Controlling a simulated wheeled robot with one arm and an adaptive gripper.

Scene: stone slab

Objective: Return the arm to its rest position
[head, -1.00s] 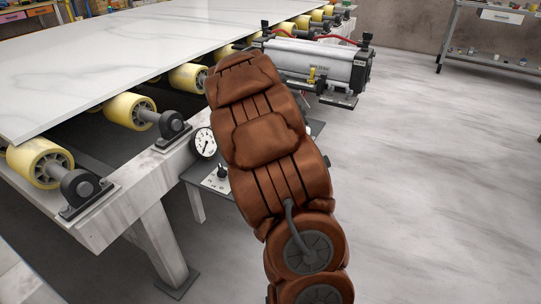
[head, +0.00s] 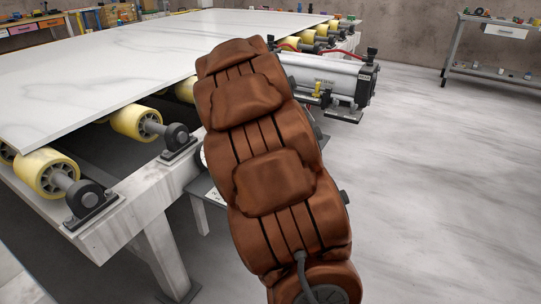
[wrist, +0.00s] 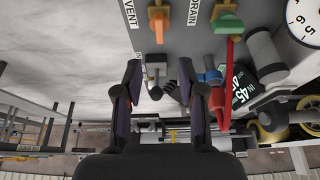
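My arm (head: 265,150), in brown padded covers, reaches up and forward in the head view, beside the slab table. Its end and my gripper are hidden there. In the wrist view my gripper (wrist: 160,72) has its two dark fingers spread well apart, with nothing held between them. A grey lever with a dark knob (wrist: 155,90) on the valve panel (wrist: 178,40) shows in the gap beyond the fingers. I cannot tell the exact distance to it.
The panel carries an orange valve handle (wrist: 158,20), a green one (wrist: 228,22) and a gauge (wrist: 304,20). The white slab (head: 150,60) lies on yellow rollers (head: 135,122). A grey cylinder unit (head: 325,75) juts out behind my arm. Open floor (head: 440,190) lies right.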

